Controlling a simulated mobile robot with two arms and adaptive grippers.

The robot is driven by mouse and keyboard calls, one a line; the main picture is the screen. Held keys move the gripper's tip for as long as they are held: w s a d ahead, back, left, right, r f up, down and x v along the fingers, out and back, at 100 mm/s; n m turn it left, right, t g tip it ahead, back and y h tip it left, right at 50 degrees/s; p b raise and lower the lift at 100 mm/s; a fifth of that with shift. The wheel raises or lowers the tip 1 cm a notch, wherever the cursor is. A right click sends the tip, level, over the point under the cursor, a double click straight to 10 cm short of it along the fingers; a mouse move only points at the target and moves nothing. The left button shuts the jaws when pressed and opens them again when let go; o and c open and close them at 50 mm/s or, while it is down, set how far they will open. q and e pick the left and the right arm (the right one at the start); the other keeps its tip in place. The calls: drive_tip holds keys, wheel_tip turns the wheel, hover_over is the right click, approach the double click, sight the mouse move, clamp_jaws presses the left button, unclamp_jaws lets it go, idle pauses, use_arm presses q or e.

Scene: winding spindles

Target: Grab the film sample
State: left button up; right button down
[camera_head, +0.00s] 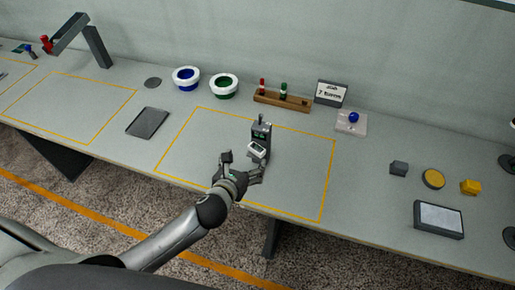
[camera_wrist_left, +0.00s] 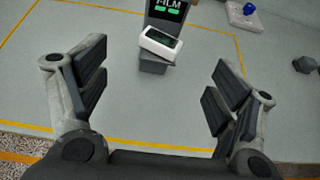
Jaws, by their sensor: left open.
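A small white block with a dark window, likely the film sample (camera_wrist_left: 160,43), rests tilted on a dark grey stand (camera_wrist_left: 154,64) below a screen reading "FILM" in the left wrist view. In the head view the white piece (camera_head: 257,150) sits at the front of the dark upright device (camera_head: 261,132), inside the middle yellow outline. My left gripper (camera_head: 243,167) is open and empty, just in front of the device. In the left wrist view its fingers (camera_wrist_left: 160,82) are spread wide, with the white piece beyond them and between them. My right gripper is not in view.
Behind stand a blue-filled bowl (camera_head: 186,79), a green-filled bowl (camera_head: 223,86), a wooden rack (camera_head: 282,101) and a sign (camera_head: 331,93). A dark tablet (camera_head: 147,122) lies left. A framed panel (camera_head: 438,219) and small blocks lie right. The outlined area around the device is clear.

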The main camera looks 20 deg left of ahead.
sight(256, 149)
use_arm(q)
drive_tip(key=p+x, duration=0.1)
drive_tip(key=x, duration=0.5)
drive_tip(key=shift+p+x, duration=0.6)
drive_tip(key=shift+x, duration=1.55)
drive_tip(key=shift+d, duration=0.15)
drive_tip(key=shift+s, duration=0.1)
drive_tip(key=shift+c, duration=0.6)
drive_tip(key=c, duration=0.7)
